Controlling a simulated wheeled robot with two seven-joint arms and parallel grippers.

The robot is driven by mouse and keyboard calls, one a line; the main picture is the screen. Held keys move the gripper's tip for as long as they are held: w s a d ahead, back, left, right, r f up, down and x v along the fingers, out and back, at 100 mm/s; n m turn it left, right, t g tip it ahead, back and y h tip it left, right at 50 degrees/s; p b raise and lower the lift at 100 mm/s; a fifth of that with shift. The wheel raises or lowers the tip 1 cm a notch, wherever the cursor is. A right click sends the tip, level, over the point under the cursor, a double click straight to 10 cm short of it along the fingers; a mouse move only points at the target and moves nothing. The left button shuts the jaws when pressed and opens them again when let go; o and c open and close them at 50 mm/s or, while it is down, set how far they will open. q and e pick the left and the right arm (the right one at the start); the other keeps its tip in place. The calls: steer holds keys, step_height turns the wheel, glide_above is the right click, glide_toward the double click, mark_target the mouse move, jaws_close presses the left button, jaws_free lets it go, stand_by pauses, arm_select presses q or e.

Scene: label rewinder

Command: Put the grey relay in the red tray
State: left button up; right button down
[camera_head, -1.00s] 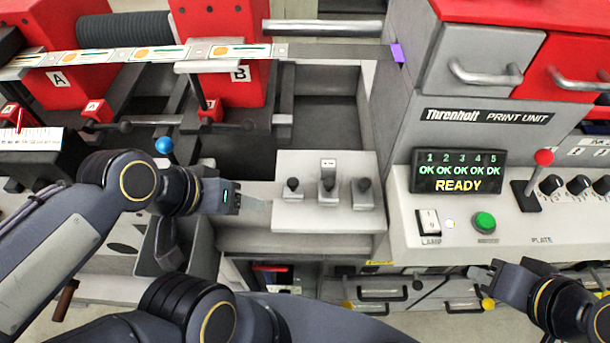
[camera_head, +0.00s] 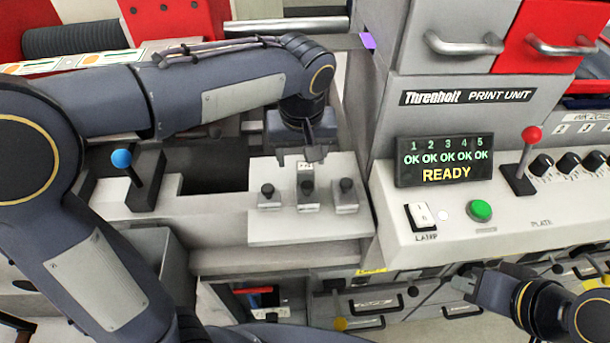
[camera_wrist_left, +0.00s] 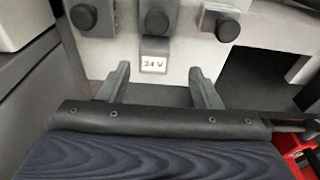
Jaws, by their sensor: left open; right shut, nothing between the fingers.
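Three small grey blocks with black knobs stand on a white plate (camera_head: 262,229). The middle block (camera_head: 308,204) has a white label behind it, which reads "24 V" in the left wrist view (camera_wrist_left: 154,64). No part is clearly marked as the grey relay; these blocks are the likeliest candidates. My left gripper (camera_head: 301,156) points down over the plate's back edge. In the wrist view its open fingers (camera_wrist_left: 161,82) are spread to either side of the label, with nothing held. My right gripper (camera_head: 464,279) is shut and empty at the lower right. No red tray is clearly identifiable.
A blue-knobbed lever (camera_head: 122,160) stands left of the plate. The print unit's panel has a green button (camera_head: 480,210) and a red-knobbed lever (camera_head: 531,134). A compartment below the plate holds something with a red edge (camera_head: 252,291).

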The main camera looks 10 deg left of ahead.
mark_target(305, 167)
arm_select(q)
steer(key=f, duration=0.5)
steer(key=shift+w+d+f, duration=0.25)
steer(key=shift+w+d, duration=0.05)
steer(key=shift+w, duration=0.05)
steer(key=c, duration=1.2)
